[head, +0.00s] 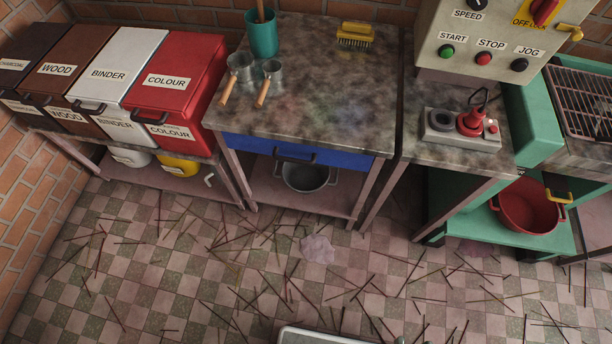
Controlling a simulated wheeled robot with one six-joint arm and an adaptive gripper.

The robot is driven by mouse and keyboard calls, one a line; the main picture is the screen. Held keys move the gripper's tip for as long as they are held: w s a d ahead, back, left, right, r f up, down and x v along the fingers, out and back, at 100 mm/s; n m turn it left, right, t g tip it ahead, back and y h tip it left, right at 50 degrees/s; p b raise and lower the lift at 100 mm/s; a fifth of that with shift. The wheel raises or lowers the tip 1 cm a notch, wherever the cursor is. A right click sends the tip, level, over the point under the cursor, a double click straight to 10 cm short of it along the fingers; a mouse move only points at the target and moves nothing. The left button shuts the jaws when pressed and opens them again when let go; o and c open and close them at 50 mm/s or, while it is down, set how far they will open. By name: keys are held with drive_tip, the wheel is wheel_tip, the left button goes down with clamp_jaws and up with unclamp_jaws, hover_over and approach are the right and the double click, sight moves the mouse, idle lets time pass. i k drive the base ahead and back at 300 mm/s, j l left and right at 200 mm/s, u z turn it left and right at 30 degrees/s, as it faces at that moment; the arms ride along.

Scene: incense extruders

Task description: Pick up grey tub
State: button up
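The grey tub (306,178) is a round, open metal tub with a dark inside. It stands upright on the low shelf under the middle workbench, below the blue drawer front (300,151). The drawer and its dark handle are just above the tub's rim, and its far side is in shadow. My gripper is not in view, so its state and its place relative to the tub do not show.
Bench legs (361,203) flank the shelf (262,191). A red tub (530,207) stands on a green shelf at right. Labelled bins, including a red one (178,85), are at left. Incense sticks and a pale patch (318,249) lie on the tiled floor. A grey-rimmed tray (330,336) shows at the bottom edge.

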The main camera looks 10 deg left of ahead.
sight(305, 180)
drive_tip(key=i+j, duration=0.3)
drive_tip(key=i, duration=0.25)
drive_tip(key=i+j, duration=0.3)
drive_tip(key=i, duration=0.2)
drive_tip(key=i+j, duration=0.3)
drive_tip(key=i, duration=0.25)
